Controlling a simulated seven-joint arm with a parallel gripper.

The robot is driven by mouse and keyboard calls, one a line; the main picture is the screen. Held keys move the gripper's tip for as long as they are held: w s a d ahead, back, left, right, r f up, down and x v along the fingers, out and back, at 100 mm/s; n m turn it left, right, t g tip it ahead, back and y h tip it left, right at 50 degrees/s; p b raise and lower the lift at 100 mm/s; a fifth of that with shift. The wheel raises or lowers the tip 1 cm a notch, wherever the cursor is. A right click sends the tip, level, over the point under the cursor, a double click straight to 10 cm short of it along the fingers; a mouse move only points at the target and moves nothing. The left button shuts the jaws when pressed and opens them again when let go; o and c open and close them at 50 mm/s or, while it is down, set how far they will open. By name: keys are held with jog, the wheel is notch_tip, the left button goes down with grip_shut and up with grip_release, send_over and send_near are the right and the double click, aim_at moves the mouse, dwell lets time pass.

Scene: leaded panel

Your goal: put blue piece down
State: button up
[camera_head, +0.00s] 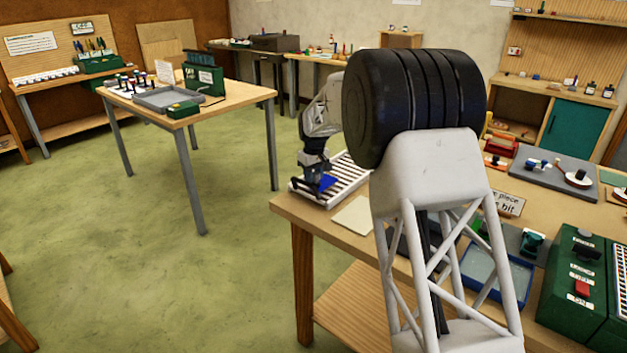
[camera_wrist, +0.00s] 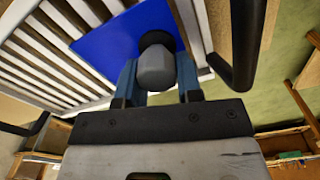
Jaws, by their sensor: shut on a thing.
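The blue piece (camera_wrist: 112,42) is a flat blue sheet in the wrist view, with a dark round pad and grey knob (camera_wrist: 156,68) at its right part. My gripper (camera_wrist: 158,82) is shut on this knob, its two fingers on either side. The piece lies over a white slatted rack (camera_wrist: 40,62); I cannot tell whether it touches the slats. In the head view the blue piece (camera_head: 328,182) shows small under my gripper (camera_head: 318,186), over the slatted rack (camera_head: 345,185) at the bench's far left corner.
A pale sheet (camera_head: 355,215) lies on the bench beside the rack. A blue-rimmed tray (camera_head: 492,272) and a green box with a red switch (camera_head: 578,285) stand nearer. My own arm hides part of the bench. The bench edge is close left of the rack.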

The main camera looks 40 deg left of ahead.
jog(key=shift+f, duration=0.85)
jog(key=o, duration=0.9)
jog(key=shift+f, duration=0.15)
notch_tip(320, 180, up, 12)
jog(key=shift+d+r, duration=0.1)
jog(key=shift+r, duration=0.1)
dwell(0.5)
jog(key=shift+d, duration=0.1)
